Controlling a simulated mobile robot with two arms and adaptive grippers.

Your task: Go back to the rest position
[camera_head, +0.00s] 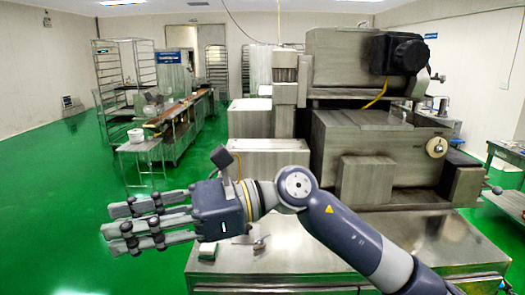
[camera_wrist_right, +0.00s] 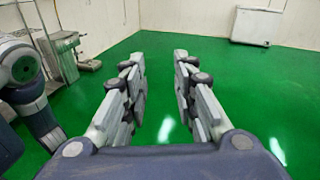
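My right gripper (camera_head: 112,223) reaches in from the lower right of the head view and points left, above the green floor beside the metal table. In the right wrist view its two fingers (camera_wrist_right: 160,60) stand apart with only green floor between them, so it is open and empty. My left gripper does not show in the head view. The encrusting machine (camera_head: 375,150) stands behind the metal table (camera_head: 445,240), to the right of my gripper.
A small metal object (camera_head: 258,242) and a small pale block (camera_head: 207,251) lie on the table near my right wrist. A long workbench (camera_head: 180,125) and a wire rack (camera_head: 110,85) stand at the back left. The green floor (camera_head: 50,180) at left is clear.

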